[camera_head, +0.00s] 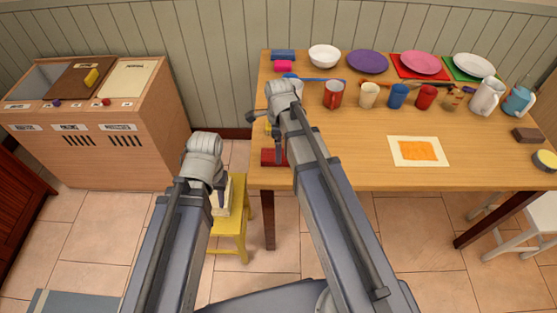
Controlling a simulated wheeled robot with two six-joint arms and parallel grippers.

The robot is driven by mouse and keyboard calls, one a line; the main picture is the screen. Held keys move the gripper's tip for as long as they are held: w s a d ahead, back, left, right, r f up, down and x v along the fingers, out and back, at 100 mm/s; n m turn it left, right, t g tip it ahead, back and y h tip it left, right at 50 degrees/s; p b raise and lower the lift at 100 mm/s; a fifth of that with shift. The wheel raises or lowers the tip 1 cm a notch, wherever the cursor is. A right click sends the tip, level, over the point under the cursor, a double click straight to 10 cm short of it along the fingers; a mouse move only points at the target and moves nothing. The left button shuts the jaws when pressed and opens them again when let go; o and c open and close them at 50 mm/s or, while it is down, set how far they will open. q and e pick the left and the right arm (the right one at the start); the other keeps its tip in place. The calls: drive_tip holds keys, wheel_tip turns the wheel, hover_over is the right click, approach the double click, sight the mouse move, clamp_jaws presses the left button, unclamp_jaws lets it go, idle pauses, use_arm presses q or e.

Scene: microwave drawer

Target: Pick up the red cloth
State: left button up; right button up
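A dark red folded item (270,157), which looks like the red cloth, lies at the near left edge of the wooden table (350,170). My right forearm covers its right side. My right gripper (272,122) is over the table's left end, just beyond the red item; its fingers are small and partly hidden by my wrist. My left gripper (221,196) points down left of the table, above a yellow stool (233,225), apart from the red item. I cannot make out the finger gap on either gripper.
A pink-red folded item (283,67) and a blue one (284,55) lie at the table's back left. Plates, several mugs (398,96) and jugs stand along the back. An orange-and-white sheet (418,151) lies in front. A sorting cabinet (95,145) stands left.

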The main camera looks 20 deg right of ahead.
wheel_tip(320, 180, down, 3)
drive_tip(key=shift+f+b, duration=0.2)
drive_tip(key=shift+b, duration=1)
drive_tip(key=shift+r, duration=0.1)
drive_tip(key=c, duration=1.2)
